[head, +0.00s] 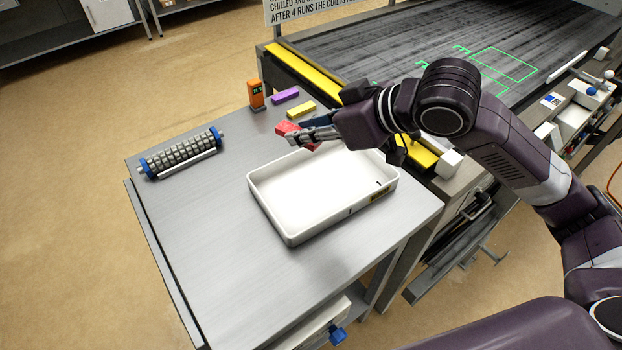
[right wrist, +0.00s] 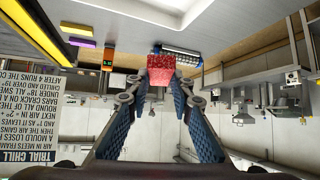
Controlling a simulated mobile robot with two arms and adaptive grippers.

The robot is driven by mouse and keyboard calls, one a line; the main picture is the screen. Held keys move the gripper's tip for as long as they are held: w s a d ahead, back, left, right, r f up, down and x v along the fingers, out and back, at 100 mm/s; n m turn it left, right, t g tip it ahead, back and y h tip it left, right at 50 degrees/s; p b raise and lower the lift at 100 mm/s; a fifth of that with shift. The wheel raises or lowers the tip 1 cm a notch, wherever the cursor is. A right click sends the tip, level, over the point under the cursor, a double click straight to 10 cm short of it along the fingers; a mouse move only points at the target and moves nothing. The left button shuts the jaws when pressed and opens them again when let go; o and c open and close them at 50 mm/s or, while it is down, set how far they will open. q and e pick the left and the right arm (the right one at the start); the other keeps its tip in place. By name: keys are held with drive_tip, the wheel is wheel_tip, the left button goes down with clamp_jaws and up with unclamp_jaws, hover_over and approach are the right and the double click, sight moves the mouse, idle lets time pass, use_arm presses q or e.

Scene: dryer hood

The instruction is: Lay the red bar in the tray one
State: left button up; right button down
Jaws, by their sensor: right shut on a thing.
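The red bar (head: 290,130) is held in the fingertips of my right gripper (head: 312,137), over the back left edge of the tray. In the right wrist view the red bar (right wrist: 160,69) sits between the two fingertips (right wrist: 158,88), which are shut on it. The white tray (head: 285,222) lies on the metal table and looks empty inside. Part of its back rim is hidden by my right gripper. In the right wrist view a white area at the top (right wrist: 175,8) looks like the tray. My left gripper is not in view.
A yellow bar (head: 301,110), a purple bar (head: 285,96) and an orange device (head: 256,94) stand behind the tray. A roller rack (head: 180,154) lies at the left of the metal table (head: 205,235). A yellow-edged conveyor (head: 300,66) borders the back right.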

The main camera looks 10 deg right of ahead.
wheel_tip(320, 180, down, 12)
drive_tip(key=shift+f+p, duration=0.25)
drive_tip(key=shift+p, duration=0.1)
drive_tip(key=shift+s+f, duration=0.25)
drive_tip(key=shift+f, duration=0.2)
drive_tip(key=shift+w+f, duration=0.1)
drive_tip(key=shift+f, duration=1.9)
drive_tip(key=shift+f, duration=0.15)
drive_tip(key=c, duration=1.7)
unclamp_jaws()
